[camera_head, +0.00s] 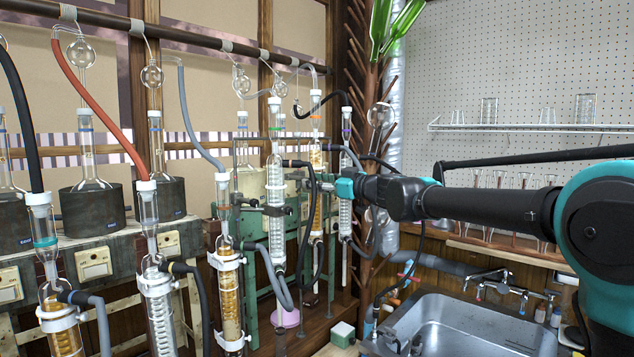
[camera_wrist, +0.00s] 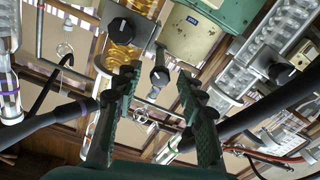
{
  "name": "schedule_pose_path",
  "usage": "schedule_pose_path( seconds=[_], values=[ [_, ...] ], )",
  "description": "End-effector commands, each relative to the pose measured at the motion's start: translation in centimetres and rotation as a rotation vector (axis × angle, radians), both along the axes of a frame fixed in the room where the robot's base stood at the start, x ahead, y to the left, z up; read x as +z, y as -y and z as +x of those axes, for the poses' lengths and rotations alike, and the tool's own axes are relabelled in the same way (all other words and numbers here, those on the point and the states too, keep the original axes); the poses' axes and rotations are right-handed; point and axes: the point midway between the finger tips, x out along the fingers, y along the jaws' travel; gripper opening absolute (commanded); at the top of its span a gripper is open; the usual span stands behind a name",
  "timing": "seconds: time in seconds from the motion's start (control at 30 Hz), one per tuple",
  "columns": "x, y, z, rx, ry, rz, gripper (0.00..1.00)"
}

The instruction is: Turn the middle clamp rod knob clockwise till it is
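In the wrist view a small dark round knob (camera_wrist: 160,76) on a short stem shows between the fingertips of my gripper (camera_wrist: 158,80). The fingers are open, one on each side of it; I cannot tell whether they touch it or how deep it lies. A larger black knob with a white mark (camera_wrist: 121,29) sits on a clamp to the upper left. Another black knob (camera_wrist: 281,73) sits on a clamp at the right. I cannot tell for sure which is the middle clamp rod knob. In the head view my gripper (camera_head: 349,187) is beside the glass columns; its fingertips are not clear.
Glass condenser columns (camera_head: 278,215) with hoses stand close around my gripper. Heating mantles with flasks (camera_head: 92,210) stand behind at the left. A steel sink (camera_head: 470,325) with taps is below my arm. A shelf with glassware (camera_head: 530,127) hangs on the pegboard wall.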

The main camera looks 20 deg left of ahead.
Motion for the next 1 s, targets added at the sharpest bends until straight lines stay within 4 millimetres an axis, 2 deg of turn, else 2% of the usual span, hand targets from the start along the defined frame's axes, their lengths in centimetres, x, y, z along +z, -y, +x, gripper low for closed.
schedule_pose_path(
  seconds=[0.03, 0.3, 0.67, 1.0],
  values=[
    [0.00, 0.01, 0.01, 0.000, 0.000, 0.000, 0.33],
    [0.00, 0.03, 0.00, 0.000, 0.000, 0.000, 0.00],
    [0.00, 0.03, 0.00, 0.000, -0.030, 0.012, 0.00],
    [0.02, 0.05, 0.04, 0.000, -0.225, 0.093, 0.00]
  ],
)
